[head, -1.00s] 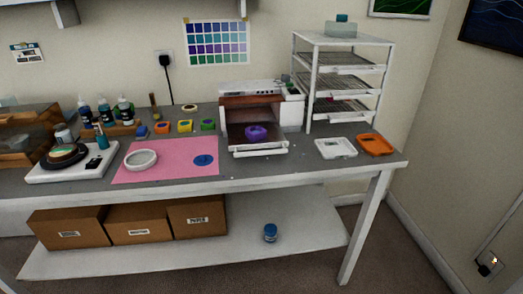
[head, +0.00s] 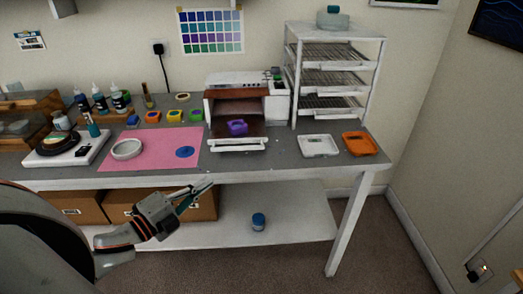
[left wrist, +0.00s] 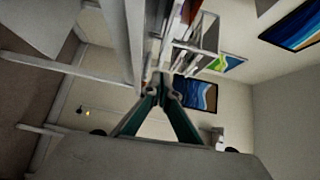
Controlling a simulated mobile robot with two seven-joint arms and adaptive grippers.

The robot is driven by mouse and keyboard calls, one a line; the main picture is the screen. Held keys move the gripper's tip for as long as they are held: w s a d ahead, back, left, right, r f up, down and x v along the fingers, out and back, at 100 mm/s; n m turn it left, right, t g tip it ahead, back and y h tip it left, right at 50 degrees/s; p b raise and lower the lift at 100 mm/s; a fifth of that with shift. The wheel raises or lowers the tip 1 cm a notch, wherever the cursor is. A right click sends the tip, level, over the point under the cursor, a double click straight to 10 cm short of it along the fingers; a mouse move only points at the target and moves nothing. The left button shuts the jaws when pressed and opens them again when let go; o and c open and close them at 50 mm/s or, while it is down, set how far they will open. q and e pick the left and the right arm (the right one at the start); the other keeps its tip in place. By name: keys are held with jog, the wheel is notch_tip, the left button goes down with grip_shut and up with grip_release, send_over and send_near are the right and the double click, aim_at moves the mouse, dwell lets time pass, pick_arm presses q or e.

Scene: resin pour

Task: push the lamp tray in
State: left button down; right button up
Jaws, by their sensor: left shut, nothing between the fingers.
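The lamp (head: 236,80) is a white box with a dark reddish open front, standing on the workbench. Its tray (head: 237,146) sticks out at the front toward me, with a white front edge. A purple mold (head: 237,127) sits on the tray, near the lamp's opening. My left gripper (head: 208,185) is in front of the bench's front edge, below and to the left of the tray and apart from it. Its fingers are shut and empty, and they also show in the left wrist view (left wrist: 161,80). My right gripper is in neither view.
A wire-shelf rack (head: 330,75) stands right of the lamp. A white tray (head: 319,146) and an orange tray (head: 359,144) lie to the right. A pink mat (head: 150,157) with a white ring lies left. Cardboard boxes (head: 88,206) and a blue jar (head: 258,222) are on the lower shelf.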

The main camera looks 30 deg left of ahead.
aim_at(229, 128)
pick_arm(q)
jog(key=shift+m, duration=0.3)
jog(key=x, duration=0.4)
jog(key=a+p+x, duration=0.1)
jog(key=x, duration=0.3)
jog(key=r+x, duration=0.1)
jog(key=x, duration=0.3)
jog(key=shift+w+a+r, duration=0.1)
jog(key=shift+w+a, duration=0.15)
jog(key=shift+w, duration=0.2)
jog(key=shift+w+a, duration=0.25)
jog(key=shift+w, duration=0.25)
jog(key=shift+w+a, duration=0.35)
jog(key=shift+w, duration=0.1)
jog(key=w+a, duration=0.2)
jog(key=w, duration=0.1)
jog(key=w+a+b, duration=0.1)
jog(key=w+a, duration=0.1)
jog(key=w, duration=0.2)
jog(key=w+a+b, duration=0.1)
jog(key=w+a, duration=0.2)
jog(key=w, duration=0.1)
jog(key=shift+w, duration=0.25)
jog(key=shift+w+a, duration=0.25)
jog(key=shift+w, duration=0.15)
jog(key=shift+a+r, duration=0.1)
jog(key=shift+r, duration=0.1)
